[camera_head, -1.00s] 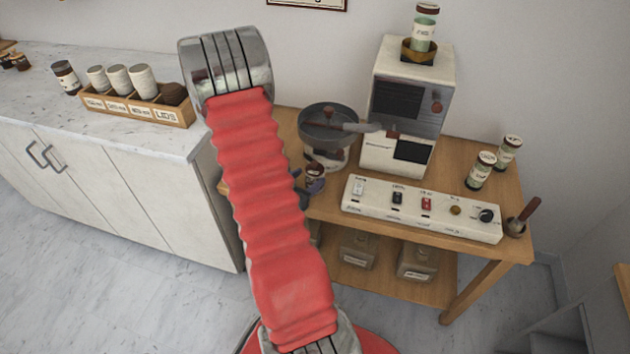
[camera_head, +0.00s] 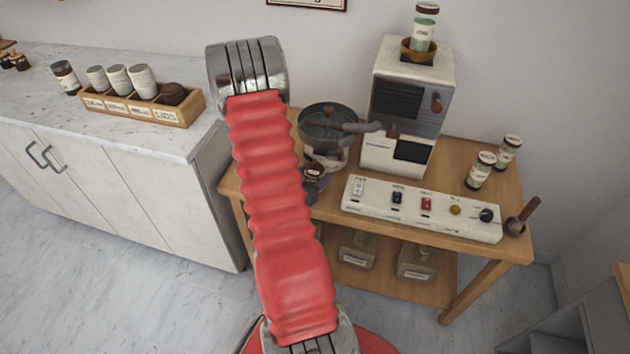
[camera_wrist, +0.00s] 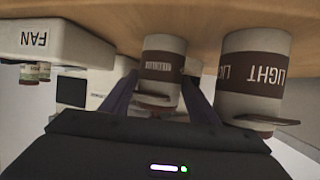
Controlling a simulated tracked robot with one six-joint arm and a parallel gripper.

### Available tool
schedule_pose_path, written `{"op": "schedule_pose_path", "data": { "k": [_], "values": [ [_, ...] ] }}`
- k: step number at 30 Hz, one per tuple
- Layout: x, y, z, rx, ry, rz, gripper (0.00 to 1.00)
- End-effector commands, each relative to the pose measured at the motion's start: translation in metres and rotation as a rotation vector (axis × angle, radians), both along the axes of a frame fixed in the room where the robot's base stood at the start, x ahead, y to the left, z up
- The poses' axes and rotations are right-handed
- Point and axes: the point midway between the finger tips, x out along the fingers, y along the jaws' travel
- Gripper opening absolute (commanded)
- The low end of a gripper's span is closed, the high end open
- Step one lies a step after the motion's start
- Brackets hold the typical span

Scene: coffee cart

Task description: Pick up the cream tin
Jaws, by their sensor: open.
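The wrist view is upside down. My gripper (camera_wrist: 160,82) is open, its two dark purple fingers on either side of a white tin (camera_wrist: 163,44) with a brown band and a brown lid. I cannot read that tin's label or tell whether it is the cream tin, nor whether the fingers touch it. A second tin (camera_wrist: 255,102) labelled LIGHT stands close to its right in the wrist view. Both stand on the wooden table.
A switch panel (camera_head: 420,212) lies along the table's front; its FAN end also shows in the wrist view (camera_wrist: 50,40). Behind are a round pan (camera_head: 328,118) and a tall machine (camera_head: 395,150). Two jars (camera_head: 481,171) stand at the right. A rack of cups (camera_head: 140,106) is on the counter.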

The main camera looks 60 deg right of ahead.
Motion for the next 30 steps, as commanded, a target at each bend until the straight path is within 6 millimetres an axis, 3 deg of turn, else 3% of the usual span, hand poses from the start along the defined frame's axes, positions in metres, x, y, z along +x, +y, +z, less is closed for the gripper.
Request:
{"op": "schedule_pose_path", "data": {
  "k": [7, 24, 30],
  "values": [
    [0.0001, 0.0003, 0.0001, 0.000, 0.000, 0.000, 0.55],
    [0.0002, 0.0003, 0.0001, 0.000, 0.000, 0.000, 0.15],
    [0.0003, -0.0001, 0.0007, -0.002, 0.000, 0.000, 0.15]
  ]
}}
